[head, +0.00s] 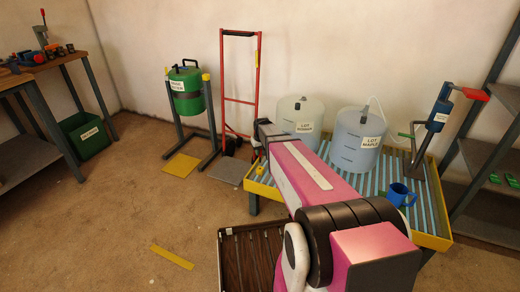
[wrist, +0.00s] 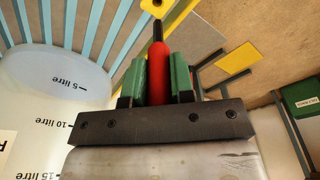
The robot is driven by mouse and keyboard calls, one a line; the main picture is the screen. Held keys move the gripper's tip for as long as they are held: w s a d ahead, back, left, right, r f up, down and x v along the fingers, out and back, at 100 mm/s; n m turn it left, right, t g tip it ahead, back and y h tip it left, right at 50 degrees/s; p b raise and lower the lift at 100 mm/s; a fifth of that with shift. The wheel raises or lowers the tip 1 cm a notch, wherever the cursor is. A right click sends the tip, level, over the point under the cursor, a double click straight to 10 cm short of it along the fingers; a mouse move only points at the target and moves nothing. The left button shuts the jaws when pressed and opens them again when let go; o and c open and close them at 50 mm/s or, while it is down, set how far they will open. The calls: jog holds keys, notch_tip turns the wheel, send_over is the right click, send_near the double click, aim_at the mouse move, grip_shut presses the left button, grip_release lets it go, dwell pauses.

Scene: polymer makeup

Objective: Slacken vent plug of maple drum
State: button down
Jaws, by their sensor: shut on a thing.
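The maple drum (head: 357,142), a translucent pale blue vessel labelled "LOT MAPLE", stands upright on the slatted tray in the head view. A clear tube rises at its top; I cannot make out the vent plug. My gripper (wrist: 158,80) has green finger pads shut on a red-handled tool (wrist: 158,70) with a dark neck. A yellow piece with a hole (wrist: 157,6) lies beyond the neck; I cannot tell if it belongs to the tool.
A second pale drum (head: 299,118) stands left of the maple drum. It seems to be the one in the wrist view (wrist: 50,110). The yellow-rimmed tray (head: 432,240) also holds a blue mug (head: 400,195) and a red-handled device (head: 440,112). A green drum (head: 187,90) hangs in a stand.

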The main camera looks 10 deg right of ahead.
jog(key=shift+f, duration=1.6)
jog(key=shift+f, duration=2.2)
dwell(0.4)
jog(key=c, duration=0.9)
grip_release()
notch_tip(320, 180, up, 11)
jog(key=s, duration=0.1)
jog(key=shift+s+d+f, duration=0.15)
jog(key=shift+s, duration=0.15)
jog(key=s+r+m+g, duration=0.1)
jog(key=s+r, duration=0.1)
jog(key=s, duration=1)
jog(key=s+r+m, duration=0.1)
jog(key=s+r, duration=0.1)
jog(key=s, duration=1.1)
jog(key=shift+r+g, duration=0.4)
